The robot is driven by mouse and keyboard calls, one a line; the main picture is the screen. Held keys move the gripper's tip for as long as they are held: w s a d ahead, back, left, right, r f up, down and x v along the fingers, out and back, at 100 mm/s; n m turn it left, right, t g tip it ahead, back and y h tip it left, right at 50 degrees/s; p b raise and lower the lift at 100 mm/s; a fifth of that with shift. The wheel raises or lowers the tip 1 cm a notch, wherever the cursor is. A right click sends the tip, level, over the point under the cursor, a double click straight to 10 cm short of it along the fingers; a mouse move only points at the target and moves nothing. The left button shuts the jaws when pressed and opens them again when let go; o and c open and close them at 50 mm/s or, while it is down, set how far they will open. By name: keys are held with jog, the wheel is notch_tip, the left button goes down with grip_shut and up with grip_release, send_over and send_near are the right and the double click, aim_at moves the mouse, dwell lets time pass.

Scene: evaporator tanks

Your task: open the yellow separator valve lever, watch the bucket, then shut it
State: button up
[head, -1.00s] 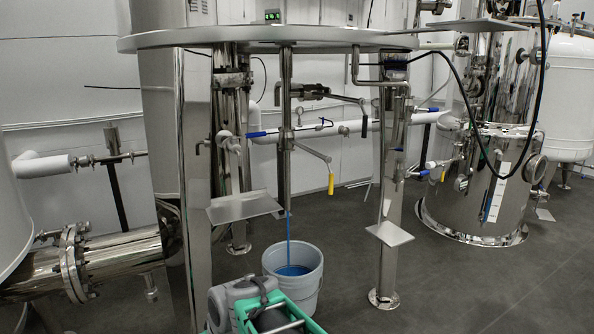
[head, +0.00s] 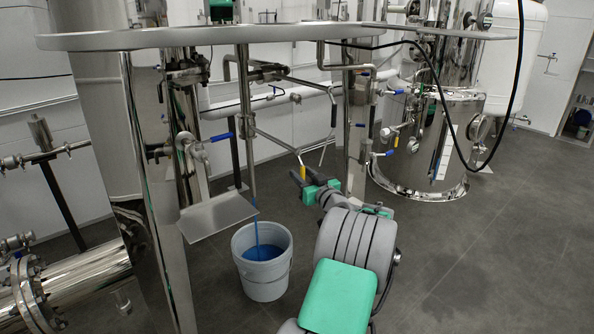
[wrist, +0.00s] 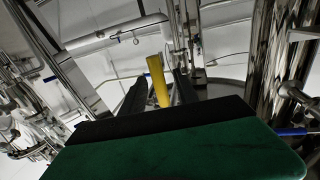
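The yellow grip (head: 302,172) of the separator valve lever hangs at the end of a bent metal arm, which sticks out to the right of the vertical drain pipe (head: 252,170). A thin blue stream runs from this pipe into the light grey bucket (head: 246,273). Blue liquid (head: 263,252) covers the bucket's inside. My gripper (head: 303,178) is at the yellow grip. In the wrist view the yellow grip (wrist: 158,82) stands between my two dark fingers, which look spread; contact with it is unclear.
A metal plate (head: 215,217) juts out above and left of the bucket. A round tabletop (head: 290,37) spans above the lever. A steel leg (head: 357,130) stands right of the lever. Blue-handled valves (head: 222,137) are nearby. The floor at right is clear.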

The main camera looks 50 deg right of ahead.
jog(key=x, duration=0.3)
jog(key=shift+c, duration=0.5)
grip_shut()
dwell(0.9)
